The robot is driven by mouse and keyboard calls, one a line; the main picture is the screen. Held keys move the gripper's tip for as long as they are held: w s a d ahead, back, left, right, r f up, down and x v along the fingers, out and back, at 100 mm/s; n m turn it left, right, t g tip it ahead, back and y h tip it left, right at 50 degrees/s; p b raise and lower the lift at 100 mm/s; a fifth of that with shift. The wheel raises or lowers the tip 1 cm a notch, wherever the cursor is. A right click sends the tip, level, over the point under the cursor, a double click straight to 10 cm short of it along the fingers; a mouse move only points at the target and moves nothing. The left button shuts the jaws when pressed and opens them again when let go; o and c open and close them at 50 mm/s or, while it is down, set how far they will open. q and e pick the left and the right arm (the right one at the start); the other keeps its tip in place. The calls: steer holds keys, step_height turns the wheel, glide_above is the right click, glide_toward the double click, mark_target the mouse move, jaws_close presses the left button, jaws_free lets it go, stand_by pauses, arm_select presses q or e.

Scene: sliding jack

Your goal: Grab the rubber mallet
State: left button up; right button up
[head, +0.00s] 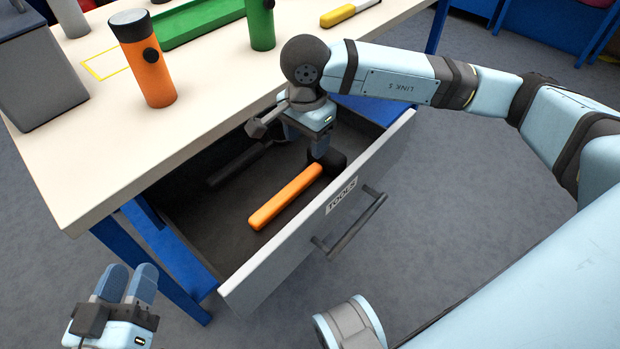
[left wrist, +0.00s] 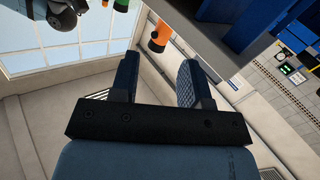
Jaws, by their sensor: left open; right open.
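The rubber mallet, with an orange handle (head: 285,197) and a dark head (head: 332,162), lies in the open drawer (head: 225,228) in the head view. My right gripper (head: 318,147) reaches down into the drawer, just over the head end of the mallet. It is open and covers part of that end, so I cannot tell whether its fingers touch or straddle the mallet. My left gripper (head: 128,284) is open and empty at the lower left, away from the drawer. Its fingers also show spread in the left wrist view (left wrist: 160,80).
A dark tool (head: 238,166) lies farther back in the drawer. The drawer front (head: 330,215) has a TOOLS label and a handle (head: 352,228). On the table (head: 90,175) stand an orange flashlight (head: 146,68), a green flashlight (head: 260,25) and a green tray (head: 195,25).

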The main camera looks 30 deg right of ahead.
mark_target(310, 171)
step_height(310, 171, down, 5)
steer(key=shift+b, duration=0.65)
steer(key=f, duration=0.1)
steer(key=f+b, duration=0.1)
steer(key=f, duration=0.1)
steer(key=f+b, duration=0.1)
steer(key=shift+s+d+f, duration=0.25)
steer(key=shift+f, duration=0.15)
steer(key=c, duration=1)
arm_select(q)
steer(key=shift+w+a+f+m, duration=0.15)
steer(key=shift+w+f+m, duration=0.15)
steer(key=shift+f+m, duration=0.25)
steer(key=shift+w+a+f+m, duration=0.15)
steer(key=shift+w+f+m, duration=0.15)
steer(key=shift+f, duration=0.4)
arm_select(e)
jaws_close()
arm_select(q)
steer(key=shift+s+f, duration=0.1)
arm_select(e)
steer(key=shift+r, duration=0.2)
